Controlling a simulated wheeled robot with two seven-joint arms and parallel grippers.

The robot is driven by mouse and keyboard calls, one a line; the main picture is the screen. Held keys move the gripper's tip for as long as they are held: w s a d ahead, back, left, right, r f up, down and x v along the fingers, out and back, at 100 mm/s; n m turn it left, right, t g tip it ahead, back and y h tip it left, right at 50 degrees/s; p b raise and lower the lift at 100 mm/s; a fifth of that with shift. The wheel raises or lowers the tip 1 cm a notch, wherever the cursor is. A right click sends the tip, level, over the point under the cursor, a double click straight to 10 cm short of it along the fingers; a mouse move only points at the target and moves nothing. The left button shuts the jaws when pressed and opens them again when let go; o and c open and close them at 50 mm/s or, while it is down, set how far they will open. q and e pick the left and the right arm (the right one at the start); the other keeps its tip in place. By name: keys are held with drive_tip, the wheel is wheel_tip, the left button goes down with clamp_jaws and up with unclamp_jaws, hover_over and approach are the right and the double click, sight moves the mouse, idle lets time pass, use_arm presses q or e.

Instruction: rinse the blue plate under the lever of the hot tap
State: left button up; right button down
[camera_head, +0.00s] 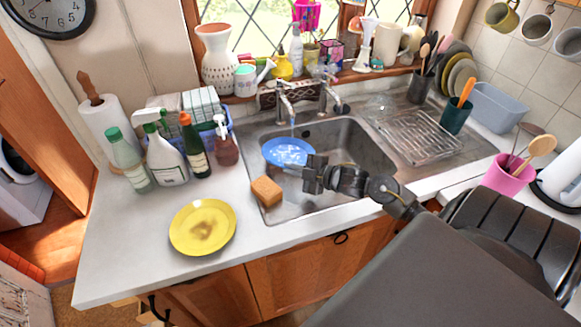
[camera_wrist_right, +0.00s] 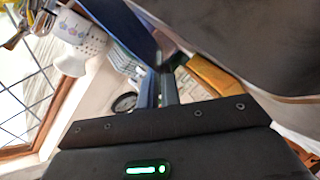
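The blue plate (camera_head: 288,151) is tilted over the left part of the sink, beneath the left tap (camera_head: 285,100). A thin pale stream seems to run from that spout toward the plate. A second tap (camera_head: 328,92) stands to its right; I see no marking that tells which is hot. My right gripper (camera_head: 313,174) is at the plate's right edge and appears shut on it. In the right wrist view the plate (camera_wrist_right: 125,25) shows as a dark blue slab running to the fingers (camera_wrist_right: 163,90). My left gripper is in neither view.
An orange sponge (camera_head: 266,191) lies at the sink's left front edge. A yellow plate (camera_head: 202,228) with a brown stain lies on the left counter. Bottles (camera_head: 165,155) stand behind it. A wire rack (camera_head: 420,136) sits on the drainer at the right.

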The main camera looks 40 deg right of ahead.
sight(299, 162)
drive_tip(key=w+d+b, duration=0.1)
drive_tip(key=w+d, duration=0.1)
drive_tip(key=w+d+f+b, duration=0.1)
drive_tip(key=d+b, duration=0.1)
drive_tip(key=shift+w+d+f, duration=0.1)
drive_tip(key=shift+w, duration=0.25)
drive_tip(key=shift+w+d+f+b, duration=0.2)
drive_tip(key=shift+w+d+b, duration=0.65)
drive_tip(key=shift+w+d, duration=0.4)
drive_tip(key=shift+s+d, duration=0.1)
drive_tip(key=shift+s, duration=0.05)
drive_tip(key=shift+s+d, duration=0.3)
drive_tip(key=shift+s, duration=0.1)
drive_tip(key=shift+s+a+r+p, duration=0.1)
drive_tip(key=shift+s+a+p, duration=0.8)
drive_tip(key=shift+p, duration=0.25)
drive_tip(key=shift+s+a+p, duration=0.75)
drive_tip(key=shift+s+a, duration=0.1)
drive_tip(key=shift+a, duration=0.25)
drive_tip(key=shift+s+a+p, duration=0.5)
drive_tip(key=shift+s+a, duration=0.4)
drive_tip(key=shift+a, duration=0.1)
